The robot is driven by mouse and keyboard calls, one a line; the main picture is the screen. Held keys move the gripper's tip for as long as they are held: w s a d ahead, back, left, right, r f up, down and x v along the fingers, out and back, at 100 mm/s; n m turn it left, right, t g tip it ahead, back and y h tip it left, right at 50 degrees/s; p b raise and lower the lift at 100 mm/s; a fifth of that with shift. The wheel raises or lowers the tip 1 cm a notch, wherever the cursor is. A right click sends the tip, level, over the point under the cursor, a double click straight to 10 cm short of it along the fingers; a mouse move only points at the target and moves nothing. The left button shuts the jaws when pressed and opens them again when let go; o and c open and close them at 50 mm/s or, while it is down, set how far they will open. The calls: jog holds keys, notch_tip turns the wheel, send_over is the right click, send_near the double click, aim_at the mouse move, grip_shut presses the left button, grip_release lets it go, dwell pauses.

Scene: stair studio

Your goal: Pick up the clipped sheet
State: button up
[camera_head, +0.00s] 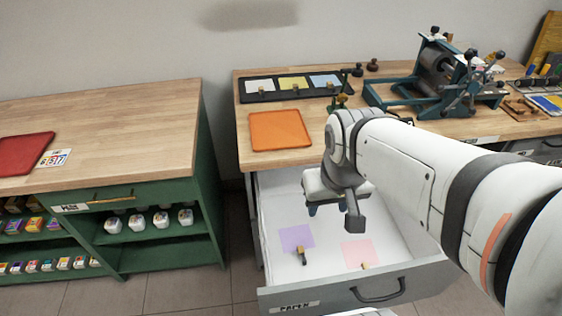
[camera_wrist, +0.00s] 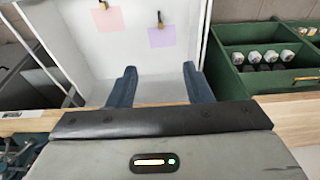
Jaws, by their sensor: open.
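Two clipped sheets lie apart in the open white-lined drawer (camera_head: 384,240). The purple sheet (camera_head: 296,237) has a small brass-and-dark clip (camera_head: 301,255) at its front edge. The pink sheet (camera_head: 361,253) lies to its right, with a clip (camera_head: 365,265) partly hidden by the drawer front. In the wrist view, the pink sheet (camera_wrist: 109,20) is at upper left and the purple sheet (camera_wrist: 162,37) is right of centre. My gripper (camera_wrist: 160,72) is open and empty, its blue fingers apart. It hangs over the drawer, behind the sheets in the head view, touching neither.
On the worktop stand a black tray (camera_head: 243,93) with white, yellow and blue clipped sheets, an orange board (camera_head: 279,131) and a green press (camera_head: 436,80). The grey drawer front (camera_head: 338,294) is labelled PAPER. A green cabinet (camera_head: 208,170) stands left across a floor gap.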

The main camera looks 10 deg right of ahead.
jog(key=w+f+g+b, duration=0.1)
jog(key=w+f+b, duration=0.2)
jog(key=f+b, duration=0.35)
jog(key=w+f+b, duration=0.4)
jog(key=f, duration=0.5)
jog(key=w+f+g+b, duration=0.1)
jog(key=w+f+b, duration=0.2)
jog(key=f+b, duration=0.35)
jog(key=b, duration=0.6)
send_over(302, 252)
jog(key=shift+n+g, duration=0.3)
jog(key=shift+n, duration=0.1)
notch_tip(302, 252, down, 18)
jog(key=shift+r, duration=0.15)
notch_tip(302, 252, down, 5)
jog(key=shift+f+b, duration=0.2)
jog(key=shift+b, duration=0.9)
grip_shut()
